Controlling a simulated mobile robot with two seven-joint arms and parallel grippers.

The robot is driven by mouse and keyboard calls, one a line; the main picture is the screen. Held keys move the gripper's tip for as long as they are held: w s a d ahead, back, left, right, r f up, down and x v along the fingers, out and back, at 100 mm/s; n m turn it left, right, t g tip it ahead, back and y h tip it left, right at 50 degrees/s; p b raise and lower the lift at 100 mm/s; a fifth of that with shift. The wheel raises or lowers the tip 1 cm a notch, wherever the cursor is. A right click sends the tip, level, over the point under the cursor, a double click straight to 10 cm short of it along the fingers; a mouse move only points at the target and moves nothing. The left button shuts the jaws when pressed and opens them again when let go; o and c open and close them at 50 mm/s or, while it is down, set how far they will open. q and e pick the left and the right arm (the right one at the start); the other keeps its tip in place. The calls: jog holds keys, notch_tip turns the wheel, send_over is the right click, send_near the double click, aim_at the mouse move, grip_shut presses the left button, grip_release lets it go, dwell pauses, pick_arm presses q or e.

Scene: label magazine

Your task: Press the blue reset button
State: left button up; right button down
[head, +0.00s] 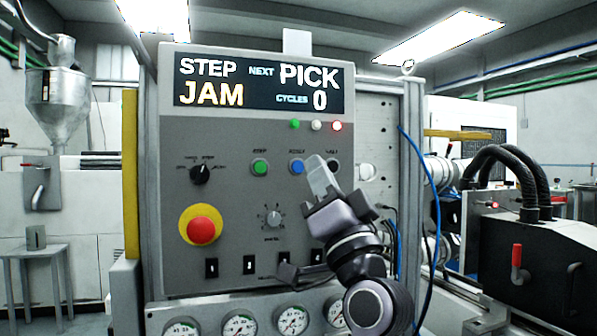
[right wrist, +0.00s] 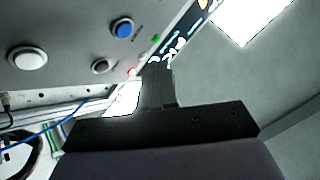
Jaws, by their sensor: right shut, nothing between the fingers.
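The blue reset button (head: 297,167) sits in a row of buttons on the grey control panel, below the display. It also shows in the right wrist view (right wrist: 122,28), uncovered. My right gripper (head: 318,168) is shut and empty, its fingertips just right of the blue button in the head view. In the right wrist view the closed fingers (right wrist: 158,70) point toward the panel's display side, apart from the blue button in the picture. I cannot tell how far the tips stand off the panel. My left gripper is not in view.
A green button (head: 260,167) is left of the blue one; a dark-ringed button (head: 333,164) is right. A red emergency stop (head: 201,224), black selector knob (head: 200,174) and dial (head: 272,217) are also on the panel. The display (head: 258,85) reads STEP, JAM, NEXT PICK, CYCLES 0. A red lamp (head: 337,126) glows.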

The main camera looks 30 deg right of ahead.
aim_at(298, 167)
jog(key=w, duration=0.2)
jog(key=w+d, duration=0.1)
jog(key=w, duration=0.1)
dwell(2.1)
jog(key=shift+w+d, duration=0.1)
jog(key=shift+w, duration=0.25)
jog(key=shift+w+d, duration=0.1)
jog(key=shift+w, duration=0.25)
dwell(0.6)
jog(key=shift+s+p, duration=0.1)
jog(key=shift+p, duration=0.2)
jog(key=shift+s+a, duration=0.2)
jog(key=shift+s, duration=0.45)
